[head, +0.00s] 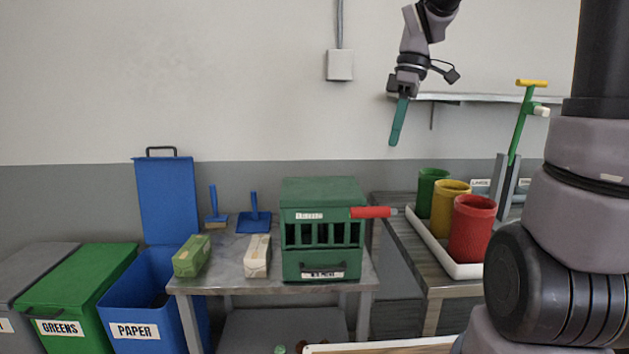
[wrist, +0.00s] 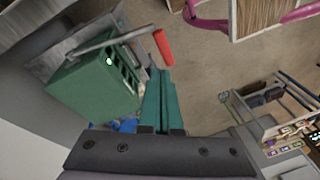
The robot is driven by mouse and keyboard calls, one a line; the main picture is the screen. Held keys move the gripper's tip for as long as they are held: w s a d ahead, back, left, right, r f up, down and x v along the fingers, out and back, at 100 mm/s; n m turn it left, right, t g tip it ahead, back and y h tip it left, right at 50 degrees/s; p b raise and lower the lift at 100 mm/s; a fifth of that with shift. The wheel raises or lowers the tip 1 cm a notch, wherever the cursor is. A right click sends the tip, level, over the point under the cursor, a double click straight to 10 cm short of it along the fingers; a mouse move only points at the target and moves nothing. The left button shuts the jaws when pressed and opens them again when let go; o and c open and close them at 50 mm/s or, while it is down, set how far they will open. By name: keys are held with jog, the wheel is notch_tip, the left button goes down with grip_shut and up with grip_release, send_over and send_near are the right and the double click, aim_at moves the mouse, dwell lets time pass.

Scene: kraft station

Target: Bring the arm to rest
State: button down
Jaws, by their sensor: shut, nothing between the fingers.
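My gripper (head: 398,122) hangs in the air in front of the wall, above and to the right of the green box, with its teal fingers pointing down. The fingers are together and hold nothing. In the wrist view the gripper (wrist: 162,75) shows its two teal fingers side by side over the floor. My gripper touches nothing that I can see.
A green box (head: 321,200) with a red-handled lever (head: 371,212) stands on a grey table. Red (head: 471,230), yellow (head: 450,208) and green (head: 431,190) cups stand in a white tray at right. A wall shelf (head: 470,97) is close behind the gripper. An open blue PAPER bin (head: 135,300) is left.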

jog(key=s+d+r+m+t, duration=0.1)
jog(key=s+d+m+t, duration=0.1)
jog(key=s+m+t, duration=0.2)
jog(key=s+d+r+m+t, duration=0.2)
jog(key=s+m+t, duration=0.2)
jog(key=s+m, duration=0.4)
jog(key=m, duration=0.4)
jog(key=shift+d+r+m, duration=0.25)
jog(key=shift+m, duration=0.05)
